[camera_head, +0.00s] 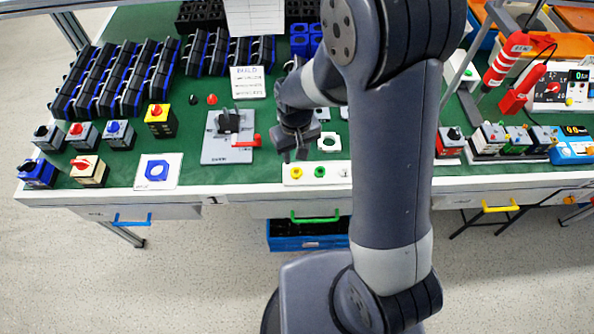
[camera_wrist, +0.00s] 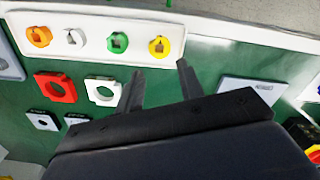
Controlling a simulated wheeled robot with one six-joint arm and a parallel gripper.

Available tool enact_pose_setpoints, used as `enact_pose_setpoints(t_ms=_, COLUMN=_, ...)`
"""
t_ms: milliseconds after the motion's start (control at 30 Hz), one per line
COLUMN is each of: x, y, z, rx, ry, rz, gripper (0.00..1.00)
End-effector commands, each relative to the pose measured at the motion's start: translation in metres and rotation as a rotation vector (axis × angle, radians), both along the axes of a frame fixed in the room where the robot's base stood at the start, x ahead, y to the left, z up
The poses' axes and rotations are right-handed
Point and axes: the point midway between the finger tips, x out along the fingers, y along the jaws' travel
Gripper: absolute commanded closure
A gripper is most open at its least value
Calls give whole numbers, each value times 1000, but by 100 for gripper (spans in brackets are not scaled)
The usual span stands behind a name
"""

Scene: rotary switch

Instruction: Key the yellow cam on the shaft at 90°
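The yellow cam (camera_wrist: 159,47) sits at the end of a white tray (camera_wrist: 85,20), beside the green cam (camera_wrist: 117,42). In the head view the yellow cam (camera_head: 296,172) is at the tray's left end. My gripper (camera_wrist: 160,68) is open and empty, its two fingertips apart and just short of the yellow cam in the wrist picture. In the head view my gripper (camera_head: 295,155) hangs just behind the tray's left end. A grey fixture plate (camera_head: 215,152) with a dark block (camera_head: 229,122) and red lever (camera_head: 247,141) stands to the left; I cannot make out a shaft on it.
Red (camera_wrist: 54,87) and white (camera_wrist: 103,91) ring plates lie beside the tray. A blue ring on a white card (camera_head: 157,170) and several switch boxes stand at the left. My arm hides part of the bench. Green mat is clear between tray and fixture.

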Motion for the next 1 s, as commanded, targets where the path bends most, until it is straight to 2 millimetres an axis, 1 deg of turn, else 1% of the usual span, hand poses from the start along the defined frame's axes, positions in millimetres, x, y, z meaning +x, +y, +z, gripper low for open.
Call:
enact_pose_setpoints(t_ms=33, x=-1, y=0, z=-6, rx=-1, ry=3, rz=0, gripper=64)
enact_pose_setpoints(t_ms=100, x=-1, y=0, z=-12, rx=-1, ry=2, rz=0, gripper=64)
enact_pose_setpoints(t_ms=267, x=-2, y=-1, z=-19, rx=-1, ry=3, rz=0, gripper=64)
enact_pose_setpoints(t_ms=333, x=-3, y=-1, z=-26, rx=-1, ry=3, rz=0, gripper=64)
enact_pose_setpoints(t_ms=500, x=-7, y=-1, z=-47, rx=-2, ry=5, rz=0, gripper=64)
enact_pose_setpoints(t_ms=633, x=-6, y=-1, z=-61, rx=-1, ry=2, rz=0, gripper=64)
enact_pose_setpoints(t_ms=800, x=-6, y=-1, z=-67, rx=0, ry=0, rz=0, gripper=64)
enact_pose_setpoints(t_ms=1000, x=-6, y=-1, z=-67, rx=0, ry=-1, rz=0, gripper=65)
